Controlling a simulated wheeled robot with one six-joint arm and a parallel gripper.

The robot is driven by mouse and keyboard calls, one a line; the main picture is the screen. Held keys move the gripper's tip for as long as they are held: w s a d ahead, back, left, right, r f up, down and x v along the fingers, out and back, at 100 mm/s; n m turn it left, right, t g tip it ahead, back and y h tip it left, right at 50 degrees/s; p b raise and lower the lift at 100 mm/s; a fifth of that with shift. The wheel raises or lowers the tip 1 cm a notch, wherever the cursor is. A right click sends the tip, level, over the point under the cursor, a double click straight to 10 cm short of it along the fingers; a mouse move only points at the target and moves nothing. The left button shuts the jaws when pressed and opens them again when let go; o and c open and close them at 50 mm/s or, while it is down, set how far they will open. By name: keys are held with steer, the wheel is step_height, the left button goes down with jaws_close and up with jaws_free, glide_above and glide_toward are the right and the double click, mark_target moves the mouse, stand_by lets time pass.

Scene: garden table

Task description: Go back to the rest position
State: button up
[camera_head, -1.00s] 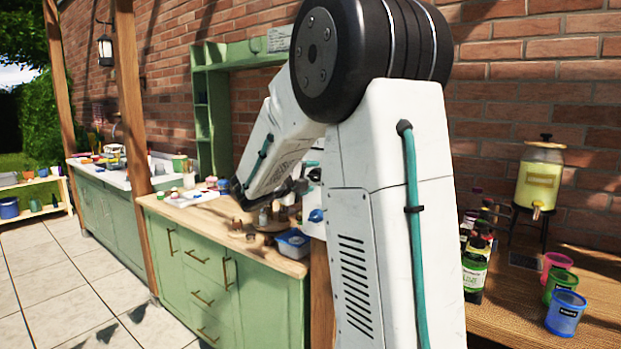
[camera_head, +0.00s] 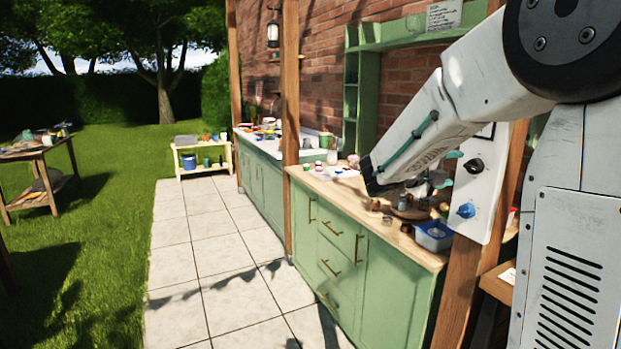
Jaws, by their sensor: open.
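My white arm (camera_head: 455,115) reaches in from the right edge and slopes down to the left over the green counter. Its dark lower end (camera_head: 372,180) is above the wooden countertop (camera_head: 322,182). I cannot make out gripper fingers; the end of the arm is folded away or hidden behind the link. I see nothing held.
Green cabinets (camera_head: 340,262) run along the brick wall, with jars and a blue tub (camera_head: 433,236) on top. A wooden post (camera_head: 290,120) stands at the counter. Paving (camera_head: 215,265) is clear on the left. A garden table (camera_head: 40,165) stands on the grass.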

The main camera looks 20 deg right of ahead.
steer(key=s+a+f+m+g+y, duration=0.2)
steer(key=s+a+f+m+y, duration=0.25)
steer(key=m, duration=0.55)
steer(key=s+a+f+m+g+y, duration=0.25)
steer(key=s+f+m, duration=0.25)
steer(key=s+m, duration=0.4)
steer(key=s+a+m+t+y, duration=0.1)
steer(key=s+a+m+y, duration=0.2)
steer(key=a, duration=0.5)
steer(key=s+a+f+m+t+y, duration=0.1)
steer(key=s+a+m+t+y, duration=0.1)
steer(key=s+a+m, duration=0.3)
steer(key=s+a+m+t+y, duration=0.1)
steer(key=s+a+m+y, duration=0.3)
steer(key=a+m, duration=0.3)
steer(key=a+y, duration=0.1)
steer(key=a, duration=0.2)
steer(key=shift+s+a+f+m+t, duration=0.3)
steer(key=shift+f+t, duration=0.05)
steer(key=shift+f, duration=0.05)
steer(key=shift+d, duration=0.1)
